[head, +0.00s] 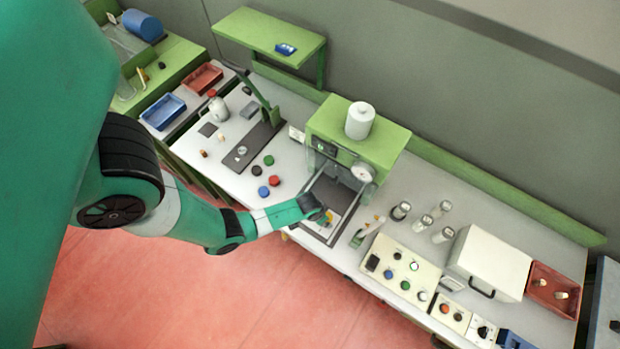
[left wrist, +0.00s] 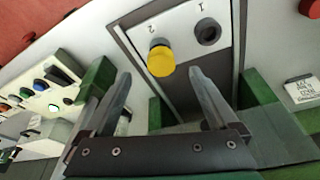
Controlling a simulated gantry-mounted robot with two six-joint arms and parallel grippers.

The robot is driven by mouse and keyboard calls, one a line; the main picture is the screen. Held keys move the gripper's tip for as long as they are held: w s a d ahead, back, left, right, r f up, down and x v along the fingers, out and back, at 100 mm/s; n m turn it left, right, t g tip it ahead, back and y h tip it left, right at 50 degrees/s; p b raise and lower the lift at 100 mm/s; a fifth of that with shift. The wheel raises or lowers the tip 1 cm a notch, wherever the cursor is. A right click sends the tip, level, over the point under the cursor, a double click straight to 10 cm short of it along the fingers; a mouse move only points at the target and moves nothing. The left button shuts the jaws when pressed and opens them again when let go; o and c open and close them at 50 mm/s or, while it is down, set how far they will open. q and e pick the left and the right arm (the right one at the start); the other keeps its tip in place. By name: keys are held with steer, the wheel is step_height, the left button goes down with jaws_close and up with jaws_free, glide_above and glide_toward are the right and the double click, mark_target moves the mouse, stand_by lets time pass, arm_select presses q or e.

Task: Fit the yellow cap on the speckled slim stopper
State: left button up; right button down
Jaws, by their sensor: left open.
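The yellow cap (left wrist: 161,60) sits over the spot marked 2 on a white plate (left wrist: 185,27) in the left wrist view. A dark ring (left wrist: 208,33) marked 1 is beside it. My left gripper (left wrist: 148,74) is open, with its fingertips just short of the yellow cap and the cap showing between and beyond them. In the head view my left gripper (head: 323,213) reaches into the bay of the green machine, where a little yellow shows. What is under the cap is hidden. I cannot identify the speckled slim stopper; small stoppers (head: 203,153) stand on the left bench. My right gripper is out of view.
The green machine (head: 358,133) stands behind my left gripper. Blue (head: 263,191), red (head: 274,180) and green (head: 268,160) round caps lie left of it. Glass jars (head: 401,210), a control panel (head: 402,270), a white box (head: 489,261) and a red tray (head: 553,289) stand to the right.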

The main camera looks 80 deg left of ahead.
arm_select(q)
steer(key=s+d, duration=0.5)
steer(key=s, duration=0.4)
steer(key=shift+d+f+b, duration=0.3)
steer(key=shift+f+b, duration=0.05)
steer(key=shift+s, duration=0.1)
